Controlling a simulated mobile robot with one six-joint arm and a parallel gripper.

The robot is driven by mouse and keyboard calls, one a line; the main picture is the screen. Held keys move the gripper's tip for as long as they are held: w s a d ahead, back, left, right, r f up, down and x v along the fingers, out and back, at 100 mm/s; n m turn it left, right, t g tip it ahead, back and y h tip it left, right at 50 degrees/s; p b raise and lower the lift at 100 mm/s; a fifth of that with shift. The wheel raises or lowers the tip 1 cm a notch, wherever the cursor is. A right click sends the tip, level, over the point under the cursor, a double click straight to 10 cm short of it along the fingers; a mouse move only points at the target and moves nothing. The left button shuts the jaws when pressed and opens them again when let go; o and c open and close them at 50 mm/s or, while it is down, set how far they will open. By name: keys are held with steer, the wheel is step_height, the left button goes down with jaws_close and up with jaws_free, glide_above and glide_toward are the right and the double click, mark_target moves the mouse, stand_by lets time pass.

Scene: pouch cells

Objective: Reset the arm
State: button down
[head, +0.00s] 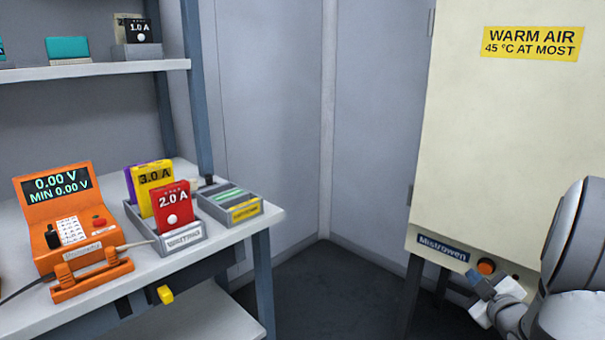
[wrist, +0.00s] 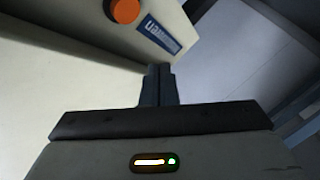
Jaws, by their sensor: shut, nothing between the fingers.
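My gripper (head: 483,284) is at the lower right of the head view, in front of the lower edge of the cream warm-air cabinet (head: 490,140). In the wrist view its two dark fingers (wrist: 158,72) are together with nothing between them. The cabinet's orange button (head: 486,266) is just above my gripper in the head view. It also shows at the top of the wrist view (wrist: 125,10), apart from the fingertips. The blue Mistrowen label (head: 442,248) is left of the button.
A bench (head: 262,222) on the left holds an orange meter (head: 60,190) reading 0.00 V. A grey WAITING tray (head: 185,240) holds a red 2.0 A cell, a yellow 3.0 A cell and a purple one. Another grey tray (head: 243,213) stands beside it. Floor (head: 330,280) between bench and cabinet is clear.

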steer(key=s+a+r+m+g+h+p, duration=0.1)
steer(key=a+r+m+g+p, duration=0.2)
steer(key=a+r+p, duration=0.5)
steer(key=s+a+r+m+g+h+p, duration=0.15)
steer(key=a+r+g+p, duration=0.25)
steer(key=r+p, duration=0.8)
steer(key=s+a+r+m+g+y+p, duration=0.3)
steer(key=s+a+r+g+p, duration=0.3)
steer(key=s+a+r+p, duration=0.7)
steer(key=s+a+r+y, duration=0.1)
steer(key=s+a+r, duration=0.2)
steer(key=a, duration=0.1)
steer(key=shift+a+m, duration=0.35)
steer(key=shift+s+y, duration=0.1)
steer(key=shift+y, duration=0.15)
